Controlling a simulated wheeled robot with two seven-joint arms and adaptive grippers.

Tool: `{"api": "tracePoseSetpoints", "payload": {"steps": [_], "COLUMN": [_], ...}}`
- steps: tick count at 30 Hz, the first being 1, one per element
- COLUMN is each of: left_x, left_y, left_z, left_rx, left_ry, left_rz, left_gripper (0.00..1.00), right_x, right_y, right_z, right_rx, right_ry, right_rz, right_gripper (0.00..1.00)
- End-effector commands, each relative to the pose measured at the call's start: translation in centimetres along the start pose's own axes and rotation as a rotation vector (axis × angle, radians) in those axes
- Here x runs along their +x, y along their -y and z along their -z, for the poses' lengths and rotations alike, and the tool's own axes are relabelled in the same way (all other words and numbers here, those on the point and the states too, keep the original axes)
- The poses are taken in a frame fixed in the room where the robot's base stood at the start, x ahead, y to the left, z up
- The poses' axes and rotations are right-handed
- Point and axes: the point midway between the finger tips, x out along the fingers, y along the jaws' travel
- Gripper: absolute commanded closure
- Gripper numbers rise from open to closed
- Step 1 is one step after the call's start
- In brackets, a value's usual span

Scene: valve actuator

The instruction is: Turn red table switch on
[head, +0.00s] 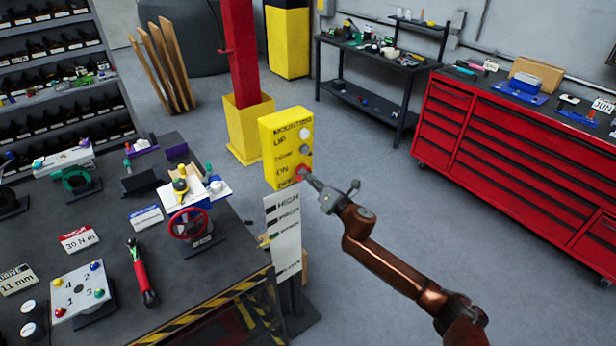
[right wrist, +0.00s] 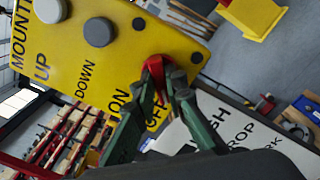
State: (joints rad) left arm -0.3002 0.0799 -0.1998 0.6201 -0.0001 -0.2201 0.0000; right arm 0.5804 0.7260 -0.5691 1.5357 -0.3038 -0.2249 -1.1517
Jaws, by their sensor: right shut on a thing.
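The yellow switch box (head: 283,146) stands upright at the table's right end, with the labels MOUNTING, UP, DOWN, ON and OFF. Its red switch (right wrist: 154,66) is low on the panel beside ON and OFF. My right gripper (head: 304,172) reaches it from the right. In the right wrist view the fingers of my right gripper (right wrist: 164,88) are shut on the red switch, hiding part of it and of the OFF label. The white knob (head: 304,133) and grey knob (head: 304,150) sit above it. My left gripper is out of view.
A white label sign (head: 284,235) stands just below the box. The dark table (head: 110,215) at left carries a red valve wheel (head: 190,224), a red-handled tool (head: 141,272) and several fixtures. A red drawer cabinet (head: 520,150) stands at right, with open floor between.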

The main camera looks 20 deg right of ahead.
Motion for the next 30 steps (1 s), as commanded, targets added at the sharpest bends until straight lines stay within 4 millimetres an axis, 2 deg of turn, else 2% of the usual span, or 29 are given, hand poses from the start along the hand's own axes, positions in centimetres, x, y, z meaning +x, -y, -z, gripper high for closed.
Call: {"api": "tracePoseSetpoints", "payload": {"steps": [11,30], "left_x": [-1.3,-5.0], "left_y": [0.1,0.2], "left_z": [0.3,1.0], "left_rx": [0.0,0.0], "left_ry": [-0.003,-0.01], "left_rz": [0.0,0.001], "left_gripper": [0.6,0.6], "right_x": [0.0,0.0], "right_y": [-0.1,-0.2], "right_z": [-0.1,-0.2], "right_rx": [0.171,0.771], "right_ry": [0.0,0.001], "right_rz": [0.001,0.002], "right_gripper": [1.0,1.0]}}
